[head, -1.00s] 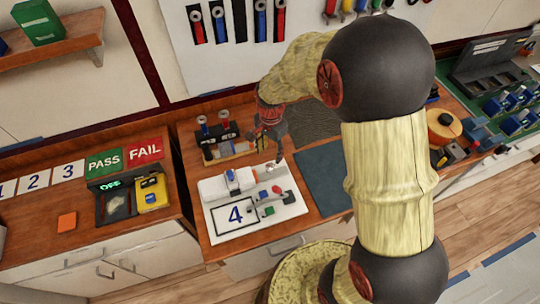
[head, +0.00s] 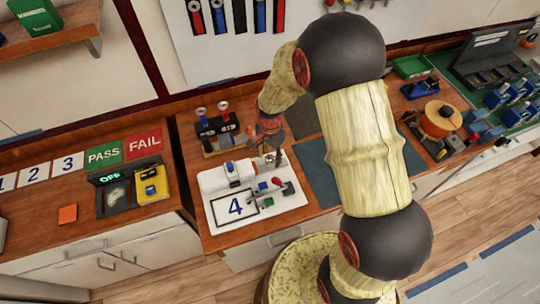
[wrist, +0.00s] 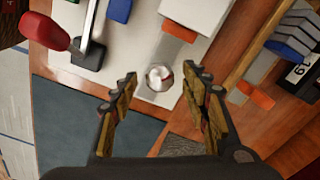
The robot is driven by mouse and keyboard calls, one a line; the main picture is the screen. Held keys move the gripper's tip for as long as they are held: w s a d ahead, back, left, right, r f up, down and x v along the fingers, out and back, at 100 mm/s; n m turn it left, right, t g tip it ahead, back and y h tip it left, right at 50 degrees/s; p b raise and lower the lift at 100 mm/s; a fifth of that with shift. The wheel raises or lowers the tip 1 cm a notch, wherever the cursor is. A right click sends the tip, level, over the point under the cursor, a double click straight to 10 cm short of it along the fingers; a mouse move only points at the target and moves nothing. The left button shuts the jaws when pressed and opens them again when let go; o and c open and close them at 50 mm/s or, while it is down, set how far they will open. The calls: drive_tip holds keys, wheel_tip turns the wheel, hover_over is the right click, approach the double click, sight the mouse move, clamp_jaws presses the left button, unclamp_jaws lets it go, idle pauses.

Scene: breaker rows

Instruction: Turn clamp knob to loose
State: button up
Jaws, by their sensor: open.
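A small round silvery knob (wrist: 158,77), which looks like the clamp knob, sits on the white board (head: 285,205) beside an orange-red piece and a white block (wrist: 198,14). My gripper (wrist: 162,84) is open, with its two fingers apart on either side of the knob in the wrist view. It holds nothing, and I cannot tell its exact height above the knob. In the head view my gripper (head: 274,158) is over the back right part of the board and partly hides that area. A red-handled lever (wrist: 48,32) lies on the same board.
A rack with several tools (head: 220,130) stands close behind the board. A dark blue mat (head: 318,177) lies to its right. A yellow device (head: 151,184) and PASS and FAIL cards are on the left counter. An orange spool (head: 441,118) is far right.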

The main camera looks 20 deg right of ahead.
drive_tip(key=shift+c, duration=1)
drive_tip(key=c, duration=1)
drive_tip(key=shift+o, duration=0.2)
